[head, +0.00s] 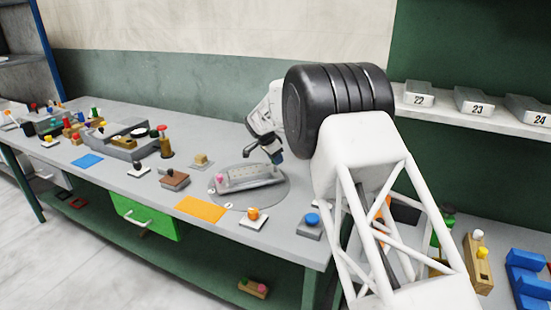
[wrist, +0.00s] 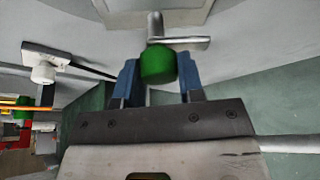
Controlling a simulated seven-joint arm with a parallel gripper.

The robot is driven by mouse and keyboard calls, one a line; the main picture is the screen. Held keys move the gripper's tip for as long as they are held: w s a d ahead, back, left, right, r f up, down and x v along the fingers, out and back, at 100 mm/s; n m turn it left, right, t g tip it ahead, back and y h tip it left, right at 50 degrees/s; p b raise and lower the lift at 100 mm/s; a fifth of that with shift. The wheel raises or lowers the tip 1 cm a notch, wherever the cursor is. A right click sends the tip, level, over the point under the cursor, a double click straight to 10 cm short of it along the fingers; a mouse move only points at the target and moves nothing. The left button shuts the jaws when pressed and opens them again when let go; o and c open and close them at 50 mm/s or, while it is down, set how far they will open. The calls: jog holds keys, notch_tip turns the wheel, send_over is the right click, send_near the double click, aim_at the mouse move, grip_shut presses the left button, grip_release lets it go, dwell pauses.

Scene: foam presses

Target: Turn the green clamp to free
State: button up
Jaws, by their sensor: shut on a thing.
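The green clamp (wrist: 157,66) shows in the wrist view as a rounded green knob with a grey metal bar (wrist: 180,42) just beyond it. My gripper (wrist: 159,76) has its two blue fingers on either side of the green knob and is shut on it. In the head view my gripper (head: 277,157) is at the back right edge of a round grey plate (head: 222,191) that bears a grey slotted block (head: 250,178). The green knob cannot be made out there, and my arm covers the area to the right.
An orange mat (head: 201,209), a white block with an orange knob (head: 253,215) and a grey block with a blue knob (head: 311,222) lie in front. Several fixtures crowd the bench's left. Numbered bins (head: 474,103) stand on a right shelf.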

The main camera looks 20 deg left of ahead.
jog(key=shift+a, duration=0.1)
jog(key=o, duration=0.9)
jog(key=shift+v, duration=3.95)
jog(key=shift+d, duration=0.2)
